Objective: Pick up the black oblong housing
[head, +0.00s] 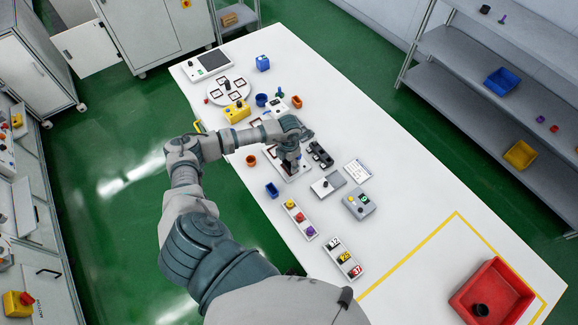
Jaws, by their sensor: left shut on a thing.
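My left gripper (290,163) points down over a pale plate (274,155) near the middle of the white table. It is shut on a small dark piece, which looks like the black oblong housing. The fingers and wrist hide most of that piece, so its outline and whether it touches the plate cannot be told. Just right of the gripper is a black block (320,154) with several rounded parts, apart from the fingers. My right gripper is not in view.
Strips of coloured pieces (300,219) lie nearer. A red bin (498,287) holds a black cup (481,310). The table's right side is largely clear.

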